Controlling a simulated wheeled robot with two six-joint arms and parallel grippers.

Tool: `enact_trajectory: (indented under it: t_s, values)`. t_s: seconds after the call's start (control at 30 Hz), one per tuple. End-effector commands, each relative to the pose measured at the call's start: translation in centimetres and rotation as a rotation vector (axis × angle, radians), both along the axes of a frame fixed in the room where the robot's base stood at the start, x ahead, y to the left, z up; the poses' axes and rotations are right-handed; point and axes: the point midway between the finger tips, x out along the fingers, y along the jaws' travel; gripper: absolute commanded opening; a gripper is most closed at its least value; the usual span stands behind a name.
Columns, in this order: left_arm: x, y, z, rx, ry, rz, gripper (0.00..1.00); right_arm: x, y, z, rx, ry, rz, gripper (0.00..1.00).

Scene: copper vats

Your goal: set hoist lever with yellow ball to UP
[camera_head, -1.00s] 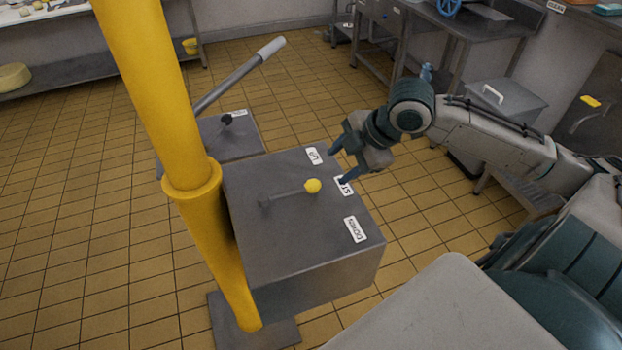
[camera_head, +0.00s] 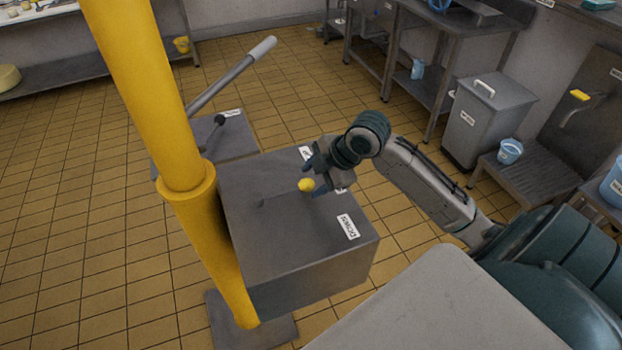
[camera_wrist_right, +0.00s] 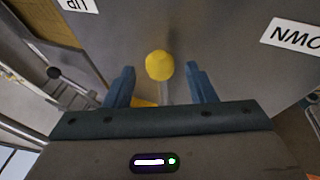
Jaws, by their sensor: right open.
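The hoist lever's yellow ball (camera_head: 306,185) sits above the grey control box (camera_head: 270,205), at the end of a thin grey rod. In the head view the lever lies near the middle of the box, between the partly covered UP label (camera_head: 305,153) and the DOWN label (camera_head: 348,226). My right gripper (camera_head: 312,175) is at the ball. In the right wrist view the ball (camera_wrist_right: 159,66) shows between and just beyond the open fingers (camera_wrist_right: 160,80), with no clear contact. The middle label is mostly hidden by my gripper. My left gripper is not in view.
A yellow post (camera_head: 150,90) stands directly left of the box. Behind is a lower box with a black-knobbed lever (camera_head: 219,119) and a long grey-handled lever (camera_head: 230,75). A lidded bin (camera_head: 487,115) stands at right. The tiled floor between is clear.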

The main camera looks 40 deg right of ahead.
Motion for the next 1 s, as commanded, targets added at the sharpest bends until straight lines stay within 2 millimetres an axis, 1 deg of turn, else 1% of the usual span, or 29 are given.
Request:
enact_trajectory:
  t_s: [0.2, 0.57, 0.67, 0.8, 0.83, 1.0]
  values:
    - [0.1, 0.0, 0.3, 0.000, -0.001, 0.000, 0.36, 0.7, 0.5, -1.3, 0.002, 0.001, -0.001, 0.50]
    - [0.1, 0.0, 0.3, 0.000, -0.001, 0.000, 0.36, 0.8, 0.5, -1.6, -0.001, 0.002, 0.000, 0.50]
    - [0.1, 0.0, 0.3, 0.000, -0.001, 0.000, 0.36, 0.8, 0.5, -1.6, -0.001, 0.002, 0.000, 0.33]
    - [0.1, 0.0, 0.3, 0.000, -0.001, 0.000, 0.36, 0.8, 0.5, -1.6, -0.001, 0.002, 0.000, 0.05]
    - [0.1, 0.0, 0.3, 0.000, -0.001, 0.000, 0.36, 0.8, 0.5, -1.6, -0.001, 0.002, 0.000, 0.00]
    - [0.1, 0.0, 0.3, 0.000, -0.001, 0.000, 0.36, 0.8, 0.5, -1.6, -0.001, 0.002, 0.004, 0.00]
